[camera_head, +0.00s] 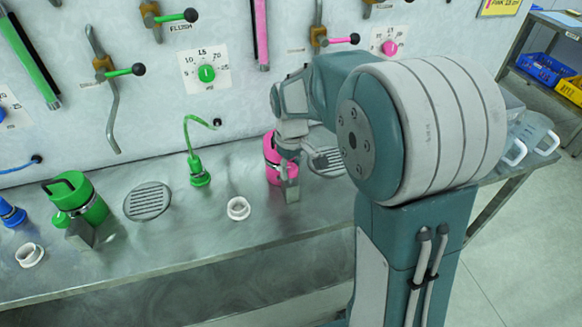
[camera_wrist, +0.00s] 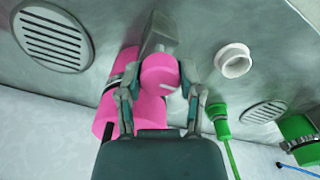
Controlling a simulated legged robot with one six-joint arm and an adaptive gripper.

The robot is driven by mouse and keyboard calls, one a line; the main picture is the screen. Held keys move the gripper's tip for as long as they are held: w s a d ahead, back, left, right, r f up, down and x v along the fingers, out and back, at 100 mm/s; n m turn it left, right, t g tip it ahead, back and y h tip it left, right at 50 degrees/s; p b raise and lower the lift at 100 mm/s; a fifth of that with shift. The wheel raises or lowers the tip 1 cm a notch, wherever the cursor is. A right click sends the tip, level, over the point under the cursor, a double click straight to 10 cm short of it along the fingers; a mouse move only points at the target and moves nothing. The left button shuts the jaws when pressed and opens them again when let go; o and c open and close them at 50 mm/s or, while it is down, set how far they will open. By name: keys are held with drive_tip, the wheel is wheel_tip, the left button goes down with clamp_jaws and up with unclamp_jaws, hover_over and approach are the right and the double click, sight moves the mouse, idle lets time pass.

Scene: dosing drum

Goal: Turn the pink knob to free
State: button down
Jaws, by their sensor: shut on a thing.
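The pink drum (camera_head: 271,172) stands on the metal bench in the head view, partly hidden by my gripper (camera_head: 289,160). In the wrist view the drum (camera_wrist: 104,118) lies behind my fingers with a grey metal block (camera_wrist: 160,32) beside it. The round pink knob (camera_wrist: 160,73) carries a short pale mark. My gripper (camera_wrist: 161,100) has one finger on each side of the knob and is shut on it. No lettering near the knob is readable, so its setting cannot be told.
A green drum (camera_head: 92,204) stands at the left, with a round drain grille (camera_head: 147,201) near it. A white ring (camera_head: 238,208) sits on the bench left of the pink drum. A green hose fitting (camera_head: 199,172) stands behind. A pink wall dial (camera_head: 389,47) is above.

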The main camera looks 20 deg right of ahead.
sight(290, 167)
drive_tip(key=shift+w, duration=0.1)
drive_tip(key=shift+c, duration=1.3)
unclamp_jaws()
wheel_tip(290, 167, up, 12)
drive_tip(key=shift+a+f, duration=0.1)
drive_tip(key=s+m+t, duration=0.5)
drive_tip(key=s, duration=1.6)
drive_tip(key=shift+r+m+t, duration=0.25)
drive_tip(key=shift+m+t, duration=0.05)
